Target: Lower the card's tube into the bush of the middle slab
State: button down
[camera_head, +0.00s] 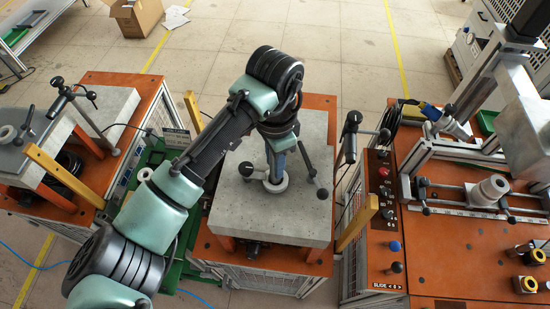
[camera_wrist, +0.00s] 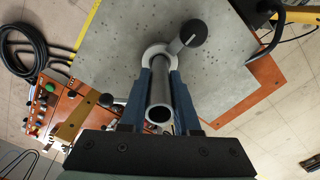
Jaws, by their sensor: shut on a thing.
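My gripper (camera_head: 277,166) is shut on a grey metal tube (camera_wrist: 160,95), gripped between its two blue fingers in the wrist view. The tube's near end is open and faces the camera. The middle slab (camera_head: 228,212) is a speckled grey block under my gripper. Its bush (camera_head: 275,185) is a pale round ring on the slab's top; it also shows in the wrist view (camera_wrist: 151,51) at the tube's far end. The tube lines up roughly with the bush, but I cannot tell whether its far end is inside. A small card (camera_head: 176,138) stands left of the slab; its print is unreadable.
A lever with a black knob (camera_wrist: 194,33) reaches beside the bush. Clamp posts (camera_head: 350,140) stand right of the slab. Another slab (camera_head: 105,110) with a bush lies left. A control bench (camera_head: 440,255) with a pale cylinder (camera_head: 490,190) stands right.

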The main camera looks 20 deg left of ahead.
jog(key=shift+f+b, duration=1.25)
jog(key=shift+f, duration=0.8)
jog(key=shift+r, duration=0.1)
jog(key=c, duration=0.6)
grip_release()
jog(key=shift+o, duration=0.2)
notch_tip(320, 180, up, 13)
jog(key=b, duration=0.1)
